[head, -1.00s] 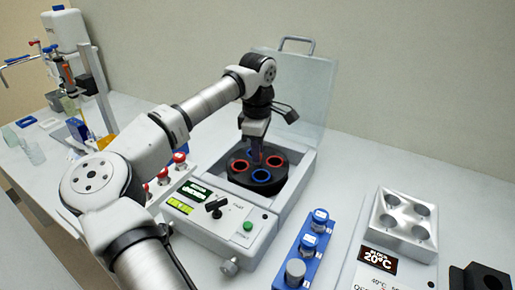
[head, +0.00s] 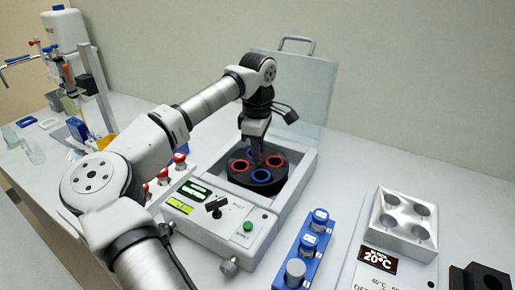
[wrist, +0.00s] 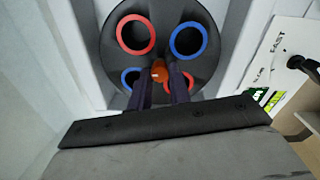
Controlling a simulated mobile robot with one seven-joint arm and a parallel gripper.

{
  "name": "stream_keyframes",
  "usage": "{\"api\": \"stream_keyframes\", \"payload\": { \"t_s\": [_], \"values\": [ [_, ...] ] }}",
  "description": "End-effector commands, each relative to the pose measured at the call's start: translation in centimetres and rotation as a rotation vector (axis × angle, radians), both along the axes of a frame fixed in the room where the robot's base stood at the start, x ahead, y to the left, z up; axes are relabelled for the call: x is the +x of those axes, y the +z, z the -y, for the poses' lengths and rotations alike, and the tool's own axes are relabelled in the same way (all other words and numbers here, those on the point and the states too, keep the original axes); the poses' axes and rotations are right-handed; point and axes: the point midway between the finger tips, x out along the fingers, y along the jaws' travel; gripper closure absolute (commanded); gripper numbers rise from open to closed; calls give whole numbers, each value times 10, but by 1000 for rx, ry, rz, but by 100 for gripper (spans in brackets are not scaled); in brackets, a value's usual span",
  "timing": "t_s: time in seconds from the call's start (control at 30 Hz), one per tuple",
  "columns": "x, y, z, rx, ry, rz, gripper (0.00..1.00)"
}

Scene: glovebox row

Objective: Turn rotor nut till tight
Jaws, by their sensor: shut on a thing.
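The black centrifuge rotor (head: 262,181) sits in the open white centrifuge (head: 225,226), with red-ringed and blue-ringed wells around its top. It also shows in the wrist view (wrist: 161,44). The orange-brown rotor nut (wrist: 159,72) is at the rotor's middle. My gripper (wrist: 162,78) points down over the rotor, its two dark fingers on either side of the nut and shut on it. In the head view my gripper (head: 259,160) covers most of the nut, so how far it is threaded cannot be told.
The clear lid (head: 300,85) stands open behind the rotor. The front panel has a black knob (head: 215,205) and a green button (head: 248,226). A blue rack (head: 305,250) with capped vials and a metal block (head: 405,220) stand right. Red-capped vials (head: 180,158) stand left.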

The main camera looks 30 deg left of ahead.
Motion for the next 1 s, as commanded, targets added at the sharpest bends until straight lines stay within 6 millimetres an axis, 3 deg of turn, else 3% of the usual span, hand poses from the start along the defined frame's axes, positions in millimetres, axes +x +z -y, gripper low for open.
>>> {"api": "stream_keyframes", "payload": {
  "t_s": [0.73, 0.77, 0.8, 0.9, 1.0],
  "values": [
    [1, 2, 0, 2, -1, 7, 100],
    [1, 2, 0, 2, -1, 7, 77],
    [1, 2, 0, 2, -1, 6, 72],
    [1, 2, 0, 1, -1, 5, 59],
    [1, 1, 0, 1, -1, 3, 59]
  ]
}}
